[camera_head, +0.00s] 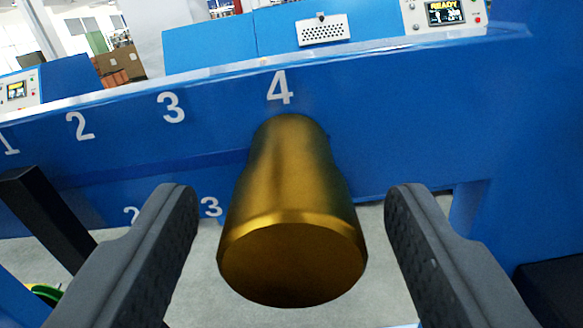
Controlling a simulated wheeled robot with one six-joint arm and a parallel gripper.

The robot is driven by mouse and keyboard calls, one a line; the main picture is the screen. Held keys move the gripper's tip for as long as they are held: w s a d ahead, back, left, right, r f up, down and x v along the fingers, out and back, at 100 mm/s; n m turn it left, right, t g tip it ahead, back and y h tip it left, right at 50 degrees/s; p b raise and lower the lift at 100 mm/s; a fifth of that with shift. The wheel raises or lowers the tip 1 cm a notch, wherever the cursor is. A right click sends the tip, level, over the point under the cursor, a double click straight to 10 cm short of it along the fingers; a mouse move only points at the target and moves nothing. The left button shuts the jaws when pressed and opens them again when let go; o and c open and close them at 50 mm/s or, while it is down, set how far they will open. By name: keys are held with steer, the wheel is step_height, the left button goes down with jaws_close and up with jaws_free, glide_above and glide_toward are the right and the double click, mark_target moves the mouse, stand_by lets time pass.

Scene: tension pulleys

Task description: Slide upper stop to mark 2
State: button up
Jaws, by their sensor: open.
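The upper stop, a gold metal cylinder (291,205), sticks out toward me from a blue rail (400,130), just below the white mark 4 (280,88). Mark 3 (171,107) and mark 2 (79,126) are to its left on the same rail. My gripper (292,225) is open. Its two dark grey fingers stand on either side of the cylinder, with a visible gap on each side. The cylinder's far end at the rail shows only in part.
A lower row of numbers, with a 3 (211,207), shows below the rail. A black bar (45,215) juts out at the left. Behind the rail are blue machines with a READY display (445,12) and stacked brown boxes (120,65).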

steer(key=shift+w, duration=0.4)
